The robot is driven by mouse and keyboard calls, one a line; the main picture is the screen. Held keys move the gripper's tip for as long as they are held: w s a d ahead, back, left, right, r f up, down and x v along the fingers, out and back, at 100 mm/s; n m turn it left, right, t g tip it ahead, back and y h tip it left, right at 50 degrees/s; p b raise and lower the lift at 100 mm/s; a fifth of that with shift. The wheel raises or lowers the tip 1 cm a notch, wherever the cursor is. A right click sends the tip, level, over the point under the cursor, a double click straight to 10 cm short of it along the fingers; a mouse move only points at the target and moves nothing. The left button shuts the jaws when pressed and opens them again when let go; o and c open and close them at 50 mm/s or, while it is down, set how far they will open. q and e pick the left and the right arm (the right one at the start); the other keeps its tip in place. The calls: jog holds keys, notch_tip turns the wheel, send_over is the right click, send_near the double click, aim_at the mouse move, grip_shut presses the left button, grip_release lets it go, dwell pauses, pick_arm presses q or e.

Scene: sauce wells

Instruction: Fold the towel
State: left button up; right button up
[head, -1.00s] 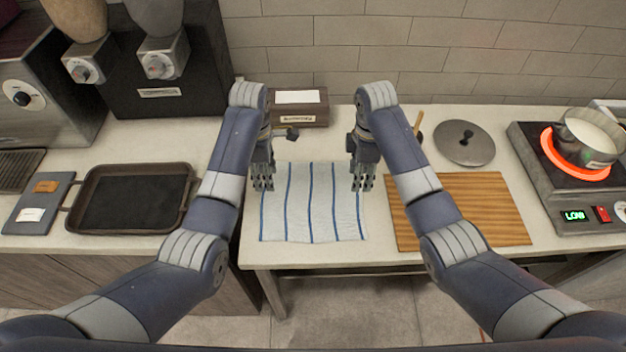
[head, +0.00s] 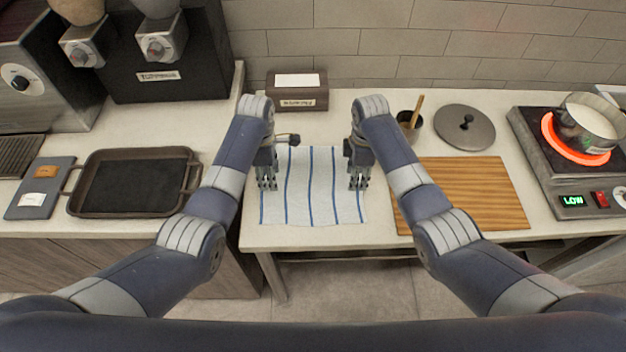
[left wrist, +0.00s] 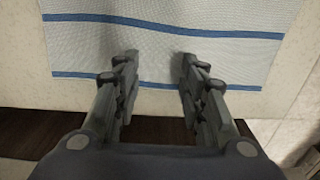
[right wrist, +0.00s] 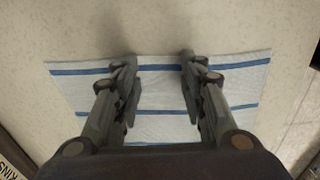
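The white towel with blue stripes (head: 312,195) lies flat and spread out on the counter in the head view. It also shows under the fingers in the left wrist view (left wrist: 165,60) and in the right wrist view (right wrist: 160,88). My left gripper (head: 267,184) hangs over the towel's left side, fingers pointing down. My right gripper (head: 358,184) hangs over its right side. Both wrist views show the left fingers (left wrist: 157,75) and right fingers (right wrist: 160,75) apart with nothing between them. The exact height of the fingertips above the towel is hard to tell.
A wooden board (head: 465,195) lies right of the towel, with a pot lid (head: 465,128) behind it. A lit burner (head: 575,145) carries a pot (head: 590,122). A dark box (head: 297,92) stands behind. A black tray (head: 132,190) is on the left counter, across a gap.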

pick_arm(q)
jog(key=shift+f, duration=0.2)
pick_arm(e)
jog(key=shift+f, duration=0.25)
pick_arm(q)
jog(key=c, duration=0.6)
pick_arm(e)
jog(key=c, duration=0.6)
pick_arm(q)
jog(key=shift+f, duration=0.1)
grip_shut()
pick_arm(e)
grip_shut()
pick_arm(q)
jog(key=shift+r, duration=0.2)
pick_arm(e)
jog(key=shift+r, duration=0.15)
